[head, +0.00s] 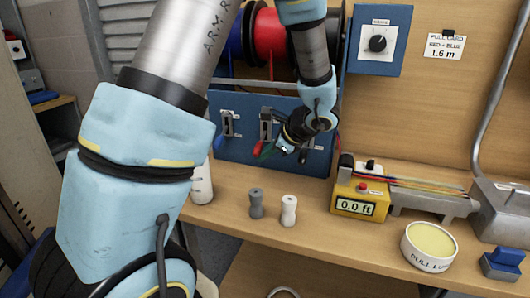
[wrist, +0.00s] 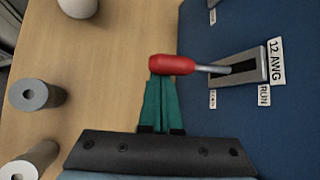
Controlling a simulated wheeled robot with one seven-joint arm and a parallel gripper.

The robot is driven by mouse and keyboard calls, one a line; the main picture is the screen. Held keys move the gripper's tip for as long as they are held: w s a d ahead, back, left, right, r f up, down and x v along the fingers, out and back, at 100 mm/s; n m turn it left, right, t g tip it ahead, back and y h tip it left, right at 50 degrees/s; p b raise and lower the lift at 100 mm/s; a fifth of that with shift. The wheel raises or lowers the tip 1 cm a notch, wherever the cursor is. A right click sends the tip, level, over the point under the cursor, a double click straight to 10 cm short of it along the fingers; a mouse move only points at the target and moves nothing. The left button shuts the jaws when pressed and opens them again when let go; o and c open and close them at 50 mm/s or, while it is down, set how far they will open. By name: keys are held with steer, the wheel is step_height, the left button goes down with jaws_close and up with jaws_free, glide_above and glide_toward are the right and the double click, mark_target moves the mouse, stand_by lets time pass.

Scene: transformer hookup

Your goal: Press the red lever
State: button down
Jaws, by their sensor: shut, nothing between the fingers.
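The red lever (wrist: 172,64) shows in the wrist view as a red knob on a metal rod, coming out of a grey slotted plate on the blue panel (wrist: 225,125). Labels beside it read "12 AWG" and "RUN". My gripper (wrist: 160,78) is shut and empty, its green fingers together. The fingertips are right at the knob and partly hidden by it; I cannot tell whether they touch. In the head view, the red knob (head: 258,147) shows just beside my gripper (head: 267,151), in front of the blue panel (head: 235,155).
A blue-handled lever (head: 219,141) is left of the red one. Grey (head: 256,203) and white (head: 289,211) cylinders stand on the wooden bench in front. A yellow length meter (head: 355,201) reading 0.0 ft and a round tub (head: 428,247) are at right. Wire spools (head: 269,35) are above.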

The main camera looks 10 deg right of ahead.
mark_target(258, 149)
steer(key=shift+r, duration=0.2)
steer(key=r+p, duration=0.2)
steer(key=p, duration=0.1)
steer(key=r+p, duration=0.1)
steer(key=p, duration=0.1)
steer(key=shift+s+a+g, duration=0.25)
steer(key=shift+s+g, duration=0.05)
steer(key=shift+s, duration=0.05)
steer(key=shift+w+d+r+m+g+y+p, duration=0.1)
steer(key=shift+r+m+g+y+p, duration=0.1)
steer(key=shift+r+p, duration=0.45)
steer(key=shift+w+d+r+m+g+y+p, duration=0.1)
steer(key=shift+w+r+g+p, duration=0.1)
steer(key=shift+r+p, duration=0.4)
steer(key=shift+w+r+m+g+y+p, duration=0.1)
steer(key=shift+r+g+p, duration=0.1)
steer(key=shift+r+p, duration=0.45)
